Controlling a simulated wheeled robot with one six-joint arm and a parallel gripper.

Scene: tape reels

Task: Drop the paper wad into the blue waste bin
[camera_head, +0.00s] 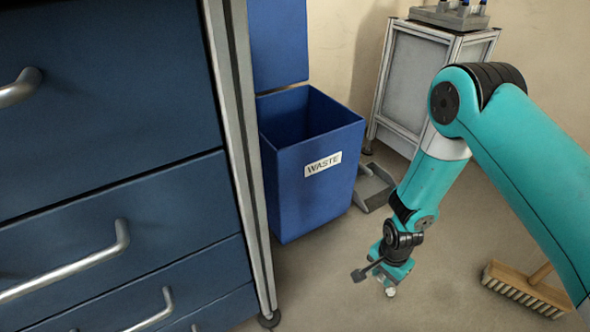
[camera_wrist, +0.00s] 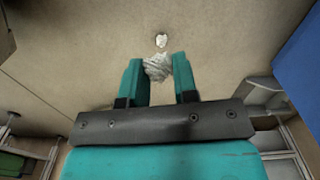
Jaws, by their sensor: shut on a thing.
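The paper wad (camera_wrist: 157,67) is crumpled and white. It sits between the two teal fingers of my gripper (camera_wrist: 158,78), which is shut on it. In the head view my gripper (camera_head: 390,283) points down over the floor, with a bit of the wad (camera_head: 390,292) showing at its tip. The blue waste bin (camera_head: 322,196) has an open top and a white "WASTE" label. It stands to the left of my gripper and farther back. A blue surface, likely the bin (camera_wrist: 303,65), shows at the right edge of the wrist view.
A blue drawer cabinet (camera_head: 100,165) with metal handles fills the left. A grey frame cabinet (camera_head: 408,85) stands behind. A low grey object (camera_head: 375,188) lies beside the bin and a broom (camera_head: 525,290) lies at right. A small white piece (camera_wrist: 161,40) shows beyond the fingers.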

